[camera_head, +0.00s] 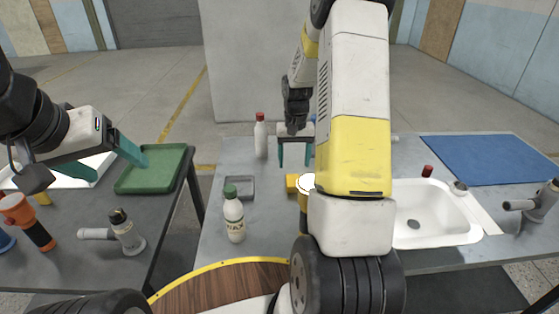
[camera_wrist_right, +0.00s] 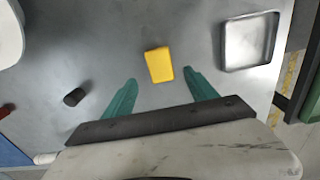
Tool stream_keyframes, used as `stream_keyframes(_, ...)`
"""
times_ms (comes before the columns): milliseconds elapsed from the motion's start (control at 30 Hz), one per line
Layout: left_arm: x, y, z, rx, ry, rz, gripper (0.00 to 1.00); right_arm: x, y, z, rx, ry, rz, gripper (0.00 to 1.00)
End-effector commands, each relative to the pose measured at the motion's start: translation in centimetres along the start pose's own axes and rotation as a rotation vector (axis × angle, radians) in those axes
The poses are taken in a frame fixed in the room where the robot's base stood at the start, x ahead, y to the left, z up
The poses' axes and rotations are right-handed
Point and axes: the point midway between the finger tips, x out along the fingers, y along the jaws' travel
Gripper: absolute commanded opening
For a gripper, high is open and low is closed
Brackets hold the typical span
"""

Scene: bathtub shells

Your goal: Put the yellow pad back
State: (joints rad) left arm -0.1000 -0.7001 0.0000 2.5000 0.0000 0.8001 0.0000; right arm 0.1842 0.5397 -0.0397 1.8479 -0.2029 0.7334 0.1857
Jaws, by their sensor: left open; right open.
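The yellow pad (camera_wrist_right: 159,65) lies flat on the grey table in the right wrist view, just beyond and between my right fingertips. In the head view the yellow pad (camera_head: 292,183) is partly hidden by my right arm. My right gripper (camera_wrist_right: 160,92) is open and empty, above the table; it also shows in the head view (camera_head: 294,162). A small grey square tray (camera_wrist_right: 222,50) lies beside the pad, empty; it also shows in the head view (camera_head: 226,188). My left gripper (camera_head: 120,165) is open and empty, over the left table near the green tray (camera_head: 122,186).
A white bottle with a green cap (camera_head: 233,216) and one with a red cap (camera_head: 261,138) stand on the table. A white sink (camera_head: 470,232) and blue mat (camera_head: 480,160) are on the right.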

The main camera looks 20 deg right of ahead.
Motion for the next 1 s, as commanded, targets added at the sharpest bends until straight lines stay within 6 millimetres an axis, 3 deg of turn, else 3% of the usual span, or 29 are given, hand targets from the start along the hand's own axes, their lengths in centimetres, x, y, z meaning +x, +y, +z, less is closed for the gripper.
stream_keyframes(333, 0.0, 0.0, 0.0, 0.000, 0.000, 0.000, 0.76, -4.5, -0.3, 0.4, -0.008, 0.017, -0.006, 0.66)
stream_keyframes(467, 0.0, 0.0, 0.0, 0.000, 0.000, 0.000, 0.76, -8.7, -1.5, 2.2, -0.034, 0.074, -0.030, 0.66)
stream_keyframes(700, 0.0, 0.0, 0.0, 0.000, 0.000, 0.000, 0.76, -17.9, -4.2, 9.3, -0.116, 0.225, -0.100, 0.66)
stream_keyframes(800, 0.0, 0.0, 0.0, 0.000, 0.000, 0.000, 0.76, -20.7, -5.0, 12.8, -0.154, 0.289, -0.130, 0.66)
stream_keyframes(1000, 0.0, 0.0, 0.0, 0.000, 0.000, 0.000, 0.76, -24.1, -6.2, 20.1, -0.229, 0.412, -0.192, 0.66)
